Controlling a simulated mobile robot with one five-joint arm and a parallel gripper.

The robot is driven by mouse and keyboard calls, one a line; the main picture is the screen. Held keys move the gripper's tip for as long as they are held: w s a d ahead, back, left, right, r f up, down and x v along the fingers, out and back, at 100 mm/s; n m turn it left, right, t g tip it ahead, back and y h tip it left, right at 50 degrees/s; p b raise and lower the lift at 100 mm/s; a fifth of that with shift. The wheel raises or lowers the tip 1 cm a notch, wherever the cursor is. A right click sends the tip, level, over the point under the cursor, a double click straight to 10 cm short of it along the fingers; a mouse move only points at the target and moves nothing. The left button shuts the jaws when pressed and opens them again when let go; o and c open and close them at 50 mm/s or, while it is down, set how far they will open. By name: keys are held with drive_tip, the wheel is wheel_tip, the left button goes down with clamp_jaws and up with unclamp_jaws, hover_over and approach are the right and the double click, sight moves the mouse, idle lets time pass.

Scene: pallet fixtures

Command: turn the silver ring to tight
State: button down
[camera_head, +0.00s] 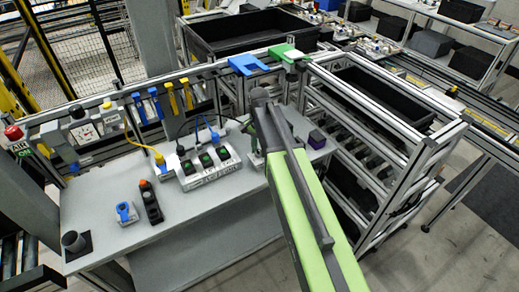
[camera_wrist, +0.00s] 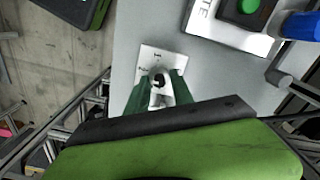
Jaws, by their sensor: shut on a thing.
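In the wrist view, a small pale plate (camera_wrist: 149,57) with dark marks lies on the grey bench top. The silver ring (camera_wrist: 164,97) stands at this plate, with a dark spot at its middle. My gripper (camera_wrist: 160,84) reaches down over it, a green finger on each side, shut on the ring. The near side of the ring is hidden by my gripper. I cannot read the marks or tell how far the ring is turned. In the head view, my green and dark arm hides the ring, and only a green bit of my gripper (camera_head: 256,159) shows beside it.
A white box with green-lit switches (camera_head: 207,166) stands left of my gripper. A black and orange device (camera_head: 150,202) and a blue clamp (camera_head: 126,212) lie farther left. The bench front (camera_head: 215,225) is clear.

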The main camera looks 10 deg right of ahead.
drive_tip(key=shift+m, duration=2.2)
drive_tip(key=c, duration=1.1)
unclamp_jaws()
wheel_tip(320, 180, up, 17)
drive_tip(key=p, duration=1.7)
drive_tip(key=shift+r, duration=0.2)
